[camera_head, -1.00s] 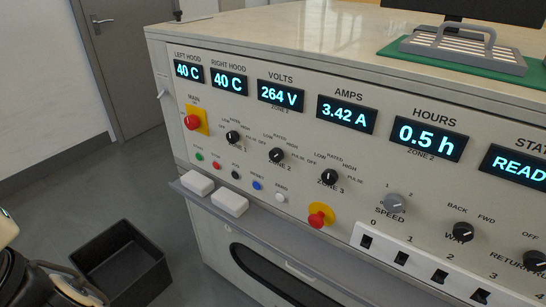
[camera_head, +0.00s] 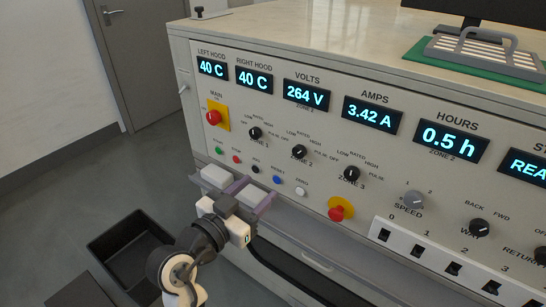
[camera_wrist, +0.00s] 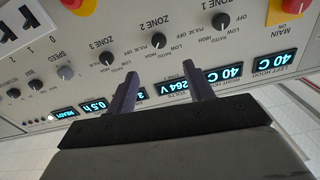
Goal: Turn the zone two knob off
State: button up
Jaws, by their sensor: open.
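The zone two knob (camera_head: 299,152) is a small black dial on the grey panel, between the zone one knob (camera_head: 255,133) and the zone three knob (camera_head: 351,173). Its pointer is too small to read surely. It also shows in the wrist view (camera_wrist: 158,40), where the panel appears upside down, just beyond and roughly between my fingertips. In the wrist view my gripper (camera_wrist: 159,73) is open and empty, apart from the knob.
Red buttons on yellow plates sit at the upper left (camera_head: 214,117) and lower middle (camera_head: 340,209). Small coloured buttons (camera_head: 277,180) line the panel below the knobs. A black bin (camera_head: 130,250) stands on the floor at left.

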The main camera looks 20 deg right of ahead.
aim_at(297, 154)
jog(key=p+x, duration=0.3)
jog(key=x, duration=1)
jog(key=shift+w+d, duration=0.15)
jog(key=shift+d, duration=0.2)
jog(key=c, duration=1)
